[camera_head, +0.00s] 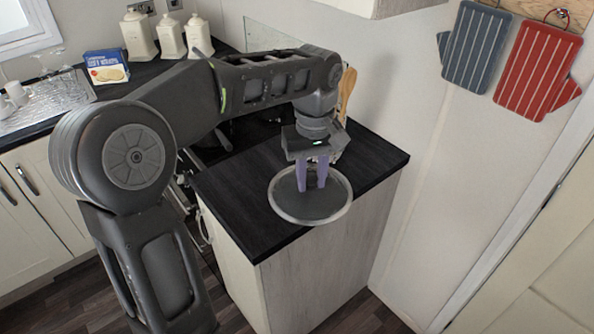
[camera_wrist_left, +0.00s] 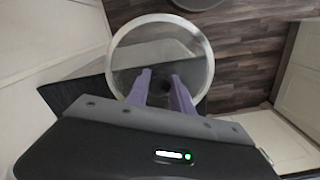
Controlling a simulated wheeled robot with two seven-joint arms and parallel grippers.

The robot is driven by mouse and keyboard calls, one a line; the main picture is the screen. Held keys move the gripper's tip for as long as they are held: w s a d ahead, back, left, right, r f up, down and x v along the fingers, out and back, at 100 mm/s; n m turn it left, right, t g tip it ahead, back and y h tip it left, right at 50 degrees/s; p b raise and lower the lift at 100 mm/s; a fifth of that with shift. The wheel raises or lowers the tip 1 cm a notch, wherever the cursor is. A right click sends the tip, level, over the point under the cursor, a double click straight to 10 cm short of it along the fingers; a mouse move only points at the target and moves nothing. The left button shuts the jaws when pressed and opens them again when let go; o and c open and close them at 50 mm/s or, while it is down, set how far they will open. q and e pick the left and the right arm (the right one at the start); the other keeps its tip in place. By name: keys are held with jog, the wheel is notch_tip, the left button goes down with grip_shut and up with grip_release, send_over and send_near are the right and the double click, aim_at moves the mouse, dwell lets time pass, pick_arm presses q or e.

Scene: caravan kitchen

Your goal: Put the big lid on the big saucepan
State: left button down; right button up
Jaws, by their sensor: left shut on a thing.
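The big lid (camera_head: 312,208) is a round see-through disc with a pale metal rim. It appears over the front end of the dark worktop (camera_head: 262,225), and part of its rim overhangs the worktop's edge in the picture. The lid also shows in the left wrist view (camera_wrist_left: 195,52), beyond the two fingers. I cannot tell the lid's exact height above the worktop. My right gripper is not in view.
Wooden utensils (camera_head: 347,92) stand at the worktop's back by the wall. A blue box (camera_head: 106,67) and white canisters (camera_head: 170,36) stand on the far counter. Oven mitts (camera_head: 477,47) hang on the right wall. The worktop's right back part is clear.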

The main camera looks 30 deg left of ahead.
aim_at(343, 187)
pick_arm(q)
jog(key=w+d+f+m, duration=0.1)
jog(key=f+m, duration=0.1)
jog(key=w+d+f+m, duration=0.1)
jog(key=w+d+f, duration=0.1)
jog(key=w+d+f+m, duration=0.2)
jog(key=shift+w+f+m, duration=0.1)
jog(key=shift+f+m, duration=0.2)
jog(key=shift+f, duration=0.1)
jog(key=w+d+f+m+b, duration=0.1)
jog(key=d+f+m+b, duration=0.1)
jog(key=f+b, duration=0.3)
jog(key=w+d+f+m+b, duration=0.1)
jog(key=d+f+m+b, duration=0.1)
jog(key=f+b, duration=0.3)
notch_tip(343, 187, down, 5)
jog(key=shift+w+d+r, duration=0.15)
jog(key=shift+w+d, duration=0.05)
jog(key=shift+d, duration=0.15)
jog(key=shift+d, duration=0.15)
